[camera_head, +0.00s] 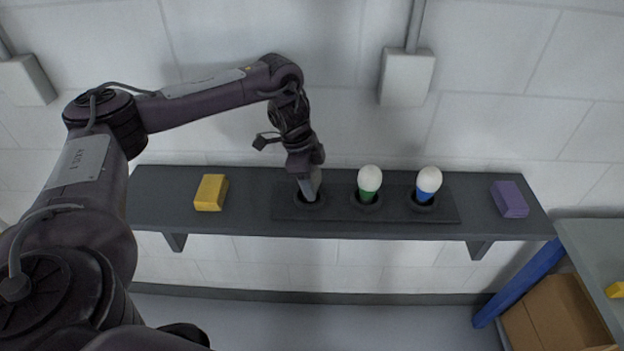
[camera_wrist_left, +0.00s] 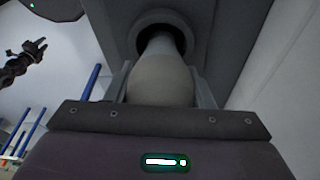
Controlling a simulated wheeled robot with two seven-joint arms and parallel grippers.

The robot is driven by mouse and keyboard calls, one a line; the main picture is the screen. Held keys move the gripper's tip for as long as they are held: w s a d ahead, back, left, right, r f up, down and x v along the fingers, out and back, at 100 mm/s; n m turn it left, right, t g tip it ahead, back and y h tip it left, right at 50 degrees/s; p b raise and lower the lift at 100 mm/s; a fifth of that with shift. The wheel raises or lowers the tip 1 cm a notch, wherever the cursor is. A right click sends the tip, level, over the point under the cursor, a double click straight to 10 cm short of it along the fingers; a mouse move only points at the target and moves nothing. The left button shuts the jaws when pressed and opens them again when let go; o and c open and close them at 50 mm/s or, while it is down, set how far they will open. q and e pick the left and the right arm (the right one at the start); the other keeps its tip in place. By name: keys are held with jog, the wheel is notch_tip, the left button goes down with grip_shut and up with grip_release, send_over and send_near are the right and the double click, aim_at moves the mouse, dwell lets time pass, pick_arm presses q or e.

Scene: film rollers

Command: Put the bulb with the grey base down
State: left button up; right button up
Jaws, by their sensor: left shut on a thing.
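My left gripper (camera_head: 309,188) reaches down to the left socket of a dark holder (camera_head: 285,209) on the shelf. It is shut on a pale bulb (camera_wrist_left: 163,82), with one finger on each side of it in the left wrist view. The bulb's narrow end points into the dark round socket (camera_wrist_left: 137,38). A bulb with a green base (camera_head: 370,184) and a bulb with a blue base (camera_head: 427,185) stand upright in the other two sockets.
A yellow block (camera_head: 211,192) lies on the shelf (camera_head: 160,205) to the left, a purple block (camera_head: 509,199) to the right. A small dark jointed arm, possibly my right one, shows in the left wrist view. A table (camera_head: 592,245) and cardboard box (camera_head: 562,312) are at lower right.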

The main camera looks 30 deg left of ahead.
pick_arm(q)
jog(key=shift+f, duration=0.1)
jog(key=o, duration=0.9)
jog(key=shift+o, duration=0.6)
jog(key=b+v, duration=0.1)
jog(key=v, duration=0.2)
jog(key=shift+w, duration=0.1)
jog(key=p+v, duration=0.3)
jog(key=v, duration=0.6)
jog(key=shift+p, duration=0.4)
